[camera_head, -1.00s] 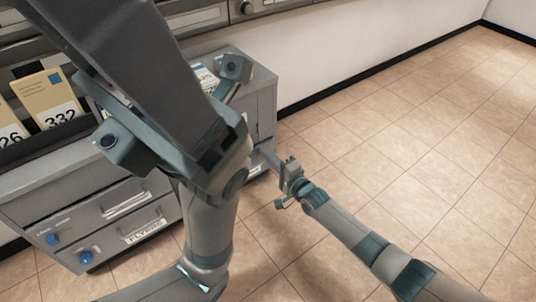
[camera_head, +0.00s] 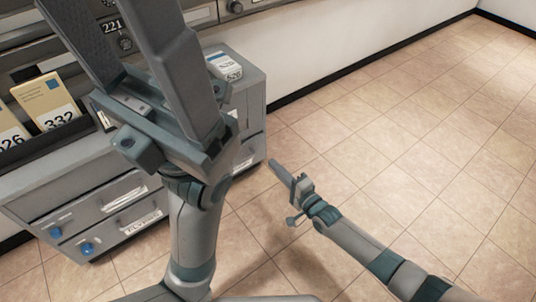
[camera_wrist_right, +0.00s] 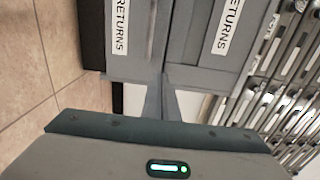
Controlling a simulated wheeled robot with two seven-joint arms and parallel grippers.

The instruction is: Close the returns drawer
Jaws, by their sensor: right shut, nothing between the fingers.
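The grey cabinet (camera_head: 50,185) stands at the left in the head view; my left arm hides much of its front. In the right wrist view, turned sideways, two grey fronts carry RETURNS labels, a lower drawer (camera_wrist_right: 112,60) and an upper one (camera_wrist_right: 205,65). I cannot tell how far either stands out. My right gripper (camera_head: 273,164) is shut and empty, over the floor just right of the cabinet in the head view. Its fingers (camera_wrist_right: 162,80) point at the RETURNS fronts in the wrist view. My left gripper (camera_head: 125,30) is open, its two long fingers rising before the cabinet.
A FLYERS drawer (camera_head: 108,238) with blue knobs is at the cabinet's lower left. Numbered envelopes (camera_head: 50,98) stand in a dark tray on top. A white labelled item (camera_head: 224,66) lies at the back. Tiled floor (camera_head: 420,140) is free at the right.

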